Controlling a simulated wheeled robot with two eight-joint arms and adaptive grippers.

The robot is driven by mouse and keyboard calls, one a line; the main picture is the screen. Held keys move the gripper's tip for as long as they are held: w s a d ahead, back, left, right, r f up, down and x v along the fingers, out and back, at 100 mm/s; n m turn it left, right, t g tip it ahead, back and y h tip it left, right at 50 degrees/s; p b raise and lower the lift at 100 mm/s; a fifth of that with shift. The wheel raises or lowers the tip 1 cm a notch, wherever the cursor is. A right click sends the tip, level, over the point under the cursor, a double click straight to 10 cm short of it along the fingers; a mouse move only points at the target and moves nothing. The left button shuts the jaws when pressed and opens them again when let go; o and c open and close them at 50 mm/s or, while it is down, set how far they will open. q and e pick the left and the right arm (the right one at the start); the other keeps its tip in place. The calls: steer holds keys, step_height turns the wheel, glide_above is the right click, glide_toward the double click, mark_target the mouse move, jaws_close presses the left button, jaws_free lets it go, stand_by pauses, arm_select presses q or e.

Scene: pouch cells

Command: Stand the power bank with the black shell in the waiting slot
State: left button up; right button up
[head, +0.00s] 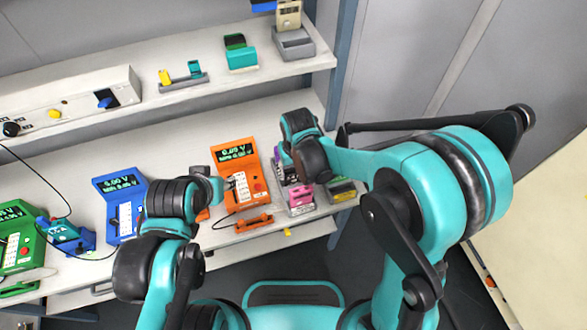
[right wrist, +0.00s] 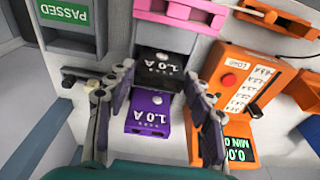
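In the right wrist view a black power bank (right wrist: 162,65) marked "1.0A" lies between the fingers of my right gripper (right wrist: 160,78). The fingers stand apart on either side of it, and I see no clear grip. A purple power bank (right wrist: 150,112), also marked "1.0A", is next to it. The black one adjoins a pink-and-grey stand (right wrist: 185,12); whether it sits in a slot there I cannot tell.
An orange meter (head: 232,150) stands left of the right gripper. A green "PASSED" stand (right wrist: 68,12) is beside the pink one. Blue (head: 120,185) and green (head: 18,215) meters stand further left. A shelf (head: 215,84) with small holders runs above the bench.

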steer(key=o, duration=0.4)
steer(key=shift+r, duration=0.1)
step_height(320, 180, up, 12)
steer(key=s, duration=0.1)
steer(key=shift+s+d, duration=0.25)
steer(key=shift+s, duration=0.05)
steer(key=s+d+m+t, duration=0.1)
steer(key=s+d+t, duration=0.1)
steer(key=s+d, duration=0.3)
steer(key=s+d+m+t+b, duration=0.1)
steer(key=s+d, duration=0.4)
steer(key=d, duration=0.7)
steer(key=m+t, duration=0.1)
steer(key=t, duration=0.1)
steer(key=shift+s+d+r+m+t, duration=0.15)
steer(key=shift+s+r+m+t, duration=0.1)
steer(key=shift+r+m+t, duration=0.05)
